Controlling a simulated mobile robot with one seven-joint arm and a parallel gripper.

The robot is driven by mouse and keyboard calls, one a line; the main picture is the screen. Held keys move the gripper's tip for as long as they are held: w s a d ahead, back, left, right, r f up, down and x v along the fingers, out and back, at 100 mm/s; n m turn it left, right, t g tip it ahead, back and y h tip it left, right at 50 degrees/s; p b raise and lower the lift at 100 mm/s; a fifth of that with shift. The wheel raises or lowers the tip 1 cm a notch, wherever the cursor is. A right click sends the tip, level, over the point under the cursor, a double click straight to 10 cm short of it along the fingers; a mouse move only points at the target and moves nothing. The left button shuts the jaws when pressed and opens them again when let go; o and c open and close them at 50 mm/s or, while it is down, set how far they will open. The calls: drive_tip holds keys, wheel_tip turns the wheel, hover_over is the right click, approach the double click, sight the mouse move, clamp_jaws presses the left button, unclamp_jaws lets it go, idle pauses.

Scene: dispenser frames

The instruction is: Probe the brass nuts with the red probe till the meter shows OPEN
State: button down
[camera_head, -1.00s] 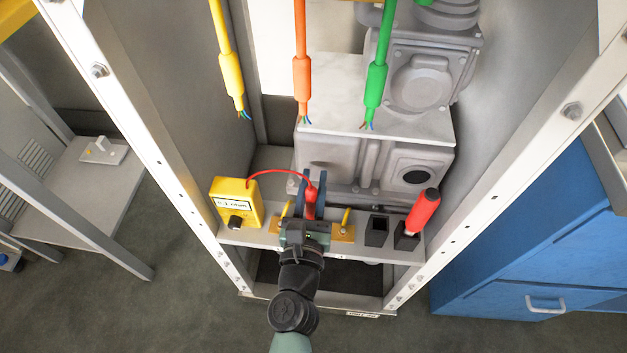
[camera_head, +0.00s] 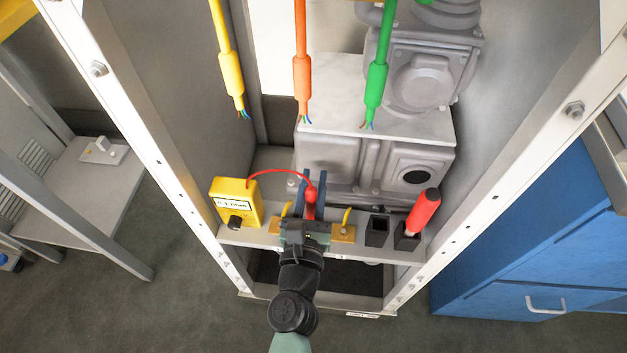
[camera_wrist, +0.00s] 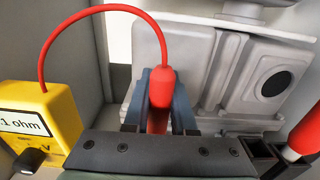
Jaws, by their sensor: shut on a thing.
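My gripper (camera_head: 313,198) is shut on the red probe (camera_head: 310,195), which stands roughly upright between the fingers above the shelf. The probe and my fingers also show in the wrist view, with the probe (camera_wrist: 161,90) between the blue-grey fingers. A red lead runs from the probe to the yellow meter (camera_head: 236,202) on the left of the shelf. The meter's display reads about 0.1 ohm; the wrist view shows "1 ohm" on the meter (camera_wrist: 38,122). Brass blocks with nuts (camera_head: 343,231) lie on either side of my gripper. The probe tip is hidden behind my gripper.
A red-handled tool (camera_head: 424,212) leans in a black holder at the shelf's right, beside an empty black holder (camera_head: 377,231). Yellow, orange (camera_head: 302,75) and green cables hang above. A grey machine housing (camera_head: 375,160) stands behind. Metal frame posts flank both sides.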

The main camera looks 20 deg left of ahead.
drive_tip(key=shift+f+b, duration=0.35)
drive_tip(key=shift+b, duration=0.05)
idle(0.7)
wheel_tip(320, 180, up, 5)
drive_tip(key=p, duration=0.5)
drive_tip(key=shift+r, duration=0.1)
idle(1.1)
